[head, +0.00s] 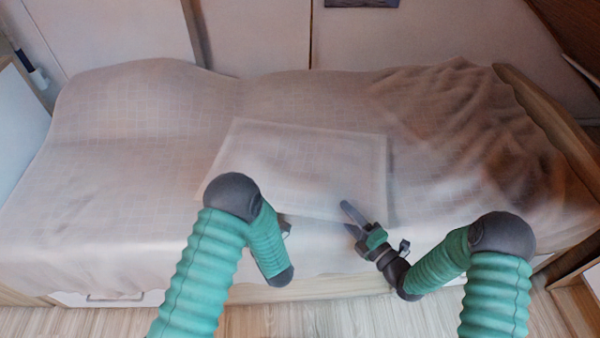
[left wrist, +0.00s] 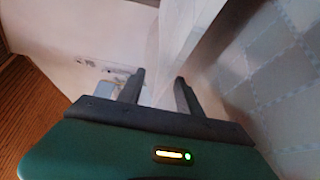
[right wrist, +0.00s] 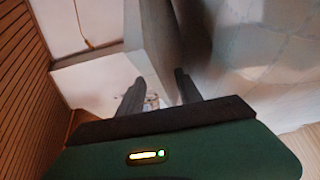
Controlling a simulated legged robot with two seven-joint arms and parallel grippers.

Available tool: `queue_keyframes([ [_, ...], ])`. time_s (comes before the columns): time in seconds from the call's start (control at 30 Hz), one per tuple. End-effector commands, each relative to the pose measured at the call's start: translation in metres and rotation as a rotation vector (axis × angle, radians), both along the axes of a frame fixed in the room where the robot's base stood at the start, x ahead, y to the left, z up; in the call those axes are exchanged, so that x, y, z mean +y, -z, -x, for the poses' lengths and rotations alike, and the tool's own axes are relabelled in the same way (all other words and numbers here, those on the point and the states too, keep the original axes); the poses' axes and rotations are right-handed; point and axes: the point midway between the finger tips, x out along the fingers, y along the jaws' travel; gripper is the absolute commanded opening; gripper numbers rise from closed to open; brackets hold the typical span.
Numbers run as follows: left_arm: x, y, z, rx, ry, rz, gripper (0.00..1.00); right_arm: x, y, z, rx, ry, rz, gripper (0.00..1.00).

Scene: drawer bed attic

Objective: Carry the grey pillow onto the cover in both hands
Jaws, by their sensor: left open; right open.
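The grey pillow (head: 300,165) lies flat on the pale checked cover (head: 130,185), near the middle of the bed. My right gripper (head: 347,216) is open at the pillow's near right edge, its fingers over or beside that edge. It also shows open in the right wrist view (right wrist: 160,84), with pale cloth just beyond the fingers. My left gripper is mostly hidden behind its own forearm in the head view, near the pillow's near left edge. In the left wrist view (left wrist: 160,84) its fingers are apart, with a pale cloth edge beyond them. I cannot tell whether either gripper touches the pillow.
The cover is rumpled at the right end of the bed (head: 470,135) and raised at the far left. A wooden bed rail (head: 545,125) stands at the right. Drawer fronts (head: 110,298) and wood floor (head: 340,320) lie along the near side. A wall closes the back.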

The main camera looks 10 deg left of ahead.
Motion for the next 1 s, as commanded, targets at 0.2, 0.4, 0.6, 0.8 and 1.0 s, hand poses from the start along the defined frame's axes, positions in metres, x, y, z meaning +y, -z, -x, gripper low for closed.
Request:
queue_keyframes([
  [0.2, -0.043, 0.001, 0.040, 0.003, 0.005, 0.000, 0.42, 0.000, 0.000, 0.000, 0.000, 0.001, 0.000, 0.42],
  [0.4, -0.066, 0.001, 0.064, 0.001, 0.003, -0.003, 0.42, 0.000, 0.000, 0.000, 0.001, 0.001, 0.001, 0.42],
  [0.6, -0.070, 0.000, 0.068, 0.001, 0.001, -0.003, 0.42, -0.013, 0.001, 0.012, 0.002, 0.002, 0.002, 0.42],
  [0.8, -0.069, 0.000, 0.068, 0.001, 0.001, -0.002, 0.42, -0.050, 0.002, 0.048, 0.005, 0.004, 0.001, 0.42],
  [1.0, -0.069, 0.000, 0.068, 0.001, 0.001, -0.002, 0.42, -0.078, 0.002, 0.078, 0.003, 0.003, -0.001, 0.42],
])
